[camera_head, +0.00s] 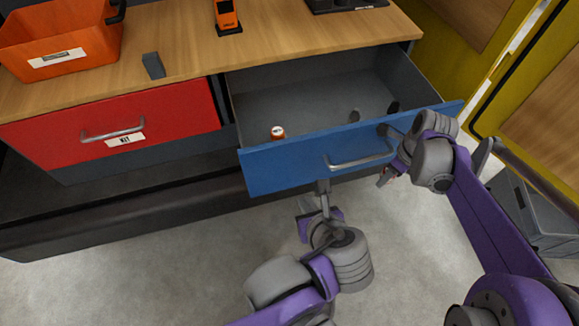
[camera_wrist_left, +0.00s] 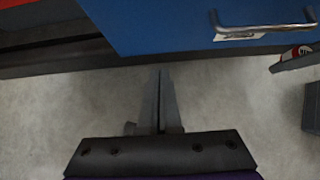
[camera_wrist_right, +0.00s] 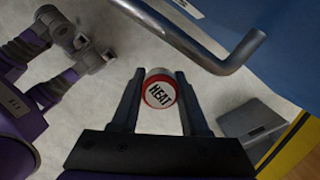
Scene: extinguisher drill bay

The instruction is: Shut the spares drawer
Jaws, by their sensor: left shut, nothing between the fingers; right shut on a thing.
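The blue-fronted drawer (camera_head: 290,162) is pulled well out of the bench, with a metal bar handle (camera_head: 360,162) on its front. Inside are a small orange-and-white can (camera_head: 278,132) and dark round items at the right. My left gripper (camera_head: 323,188) is shut and empty, close to the lower edge of the blue front; contact cannot be told. In the left wrist view its fingers (camera_wrist_left: 160,90) are together. My right gripper (camera_wrist_right: 157,95) is shut on a red-and-white cylinder marked HEAT (camera_wrist_right: 159,92), beside the handle (camera_wrist_right: 225,60). In the head view the right arm largely hides this cylinder.
On the bench top (camera_head: 185,50) are an orange bin (camera_head: 60,50), a small grey block (camera_head: 153,66) and an orange device (camera_head: 227,15). A grey crate (camera_head: 530,210) stands on the floor at right, near yellow panels.

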